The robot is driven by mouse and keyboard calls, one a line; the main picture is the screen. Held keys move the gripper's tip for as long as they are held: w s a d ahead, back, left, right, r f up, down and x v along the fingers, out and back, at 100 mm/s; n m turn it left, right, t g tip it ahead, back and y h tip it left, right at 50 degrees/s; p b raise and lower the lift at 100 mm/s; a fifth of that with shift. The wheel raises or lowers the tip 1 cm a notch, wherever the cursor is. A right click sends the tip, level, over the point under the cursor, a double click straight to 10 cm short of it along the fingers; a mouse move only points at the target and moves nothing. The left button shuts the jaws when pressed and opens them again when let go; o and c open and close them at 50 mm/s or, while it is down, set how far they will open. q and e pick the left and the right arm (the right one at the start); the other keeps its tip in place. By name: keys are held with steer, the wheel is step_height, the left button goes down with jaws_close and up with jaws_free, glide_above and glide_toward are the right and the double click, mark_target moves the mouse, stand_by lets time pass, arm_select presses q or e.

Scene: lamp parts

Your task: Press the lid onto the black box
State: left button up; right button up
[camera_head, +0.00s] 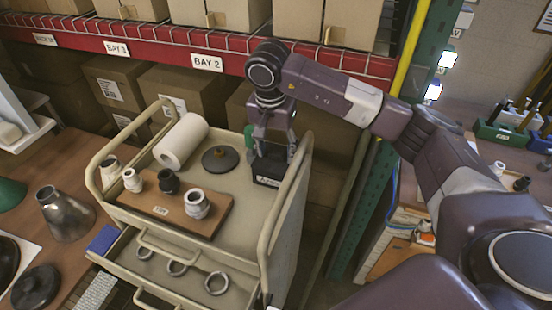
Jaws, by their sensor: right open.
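The black box (267,172) stands at the right rear corner of the cart top, close to the raised side rail. A pale label strip shows on its front. My right gripper (271,147) points down just above the box, with its fingers apart at the left and right of the box's upper part. The gripper covers the top of the box, so I cannot make out the lid or how it sits. Whether the fingers touch the box is too small to tell. My left gripper is not in view.
The cart (235,215) also holds a white roll (181,142), a dark round base (220,158) and a wooden board (170,208) with several sockets. Its drawer (190,280) is open with rings inside. Behind is a red shelf beam (150,53) with boxes. A workbench stands at left.

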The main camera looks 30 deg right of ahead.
mark_target(273, 164)
step_height(273, 164, up, 12)
steer(key=s+a, duration=0.1)
steer(key=shift+a, duration=0.15)
